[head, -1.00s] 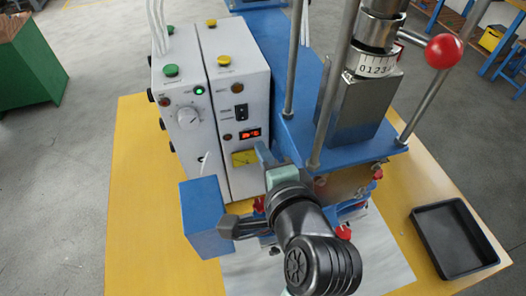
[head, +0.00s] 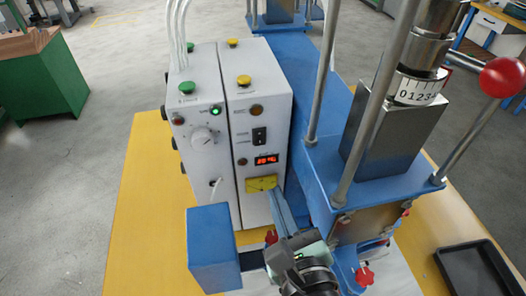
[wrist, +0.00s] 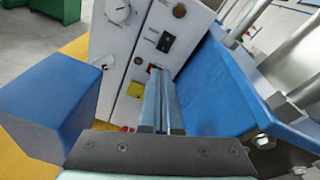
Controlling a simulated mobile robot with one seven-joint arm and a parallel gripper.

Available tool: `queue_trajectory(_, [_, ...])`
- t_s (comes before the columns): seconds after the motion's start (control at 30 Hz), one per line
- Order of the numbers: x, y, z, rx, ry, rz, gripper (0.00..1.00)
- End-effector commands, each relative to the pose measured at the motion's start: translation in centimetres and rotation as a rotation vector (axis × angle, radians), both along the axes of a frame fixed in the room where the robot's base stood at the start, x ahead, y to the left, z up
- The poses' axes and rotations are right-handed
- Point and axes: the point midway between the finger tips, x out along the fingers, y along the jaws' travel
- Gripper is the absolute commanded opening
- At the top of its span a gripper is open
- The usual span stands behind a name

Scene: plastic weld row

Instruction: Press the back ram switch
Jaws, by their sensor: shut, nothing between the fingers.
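A black rocker switch (head: 259,135) sits on the front of the right white control unit (head: 262,100), above a red-lit display. It also shows in the wrist view (wrist: 166,41). Its label is too small to read, so I cannot tell whether it is the back ram switch. My gripper (head: 273,192) is shut and empty, with its blue-grey fingers side by side. In the wrist view the fingertips (wrist: 157,72) point at the lower part of the panel, below the switch. They partly cover the display area there. I cannot tell whether they touch the panel.
The left unit has a green button (head: 187,87) and a dial (head: 201,138); the right has a yellow button (head: 244,79). A blue block (head: 213,248) stands left of my gripper. The blue press frame (head: 360,185) with steel rods is close on the right. A black tray (head: 478,270) lies at right.

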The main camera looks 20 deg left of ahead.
Motion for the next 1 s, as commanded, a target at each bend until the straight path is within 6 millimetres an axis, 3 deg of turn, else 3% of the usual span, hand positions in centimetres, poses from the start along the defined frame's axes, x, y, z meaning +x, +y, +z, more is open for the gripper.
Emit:
queue_trajectory(0.1, [-0.6,-0.5,-0.9,0.159,0.083,-0.038,0.00])
queue_trajectory(0.3, [-1.0,-1.0,-1.0,0.305,0.154,-0.070,0.00])
queue_trajectory(0.7, [-0.9,-1.0,-1.0,0.320,0.161,-0.074,0.00])
queue_trajectory(0.87, [0.2,-0.2,-1.0,0.320,0.161,-0.071,0.00])
queue_trajectory(1.0, [2.4,1.3,-1.1,0.320,0.160,-0.069,0.00])
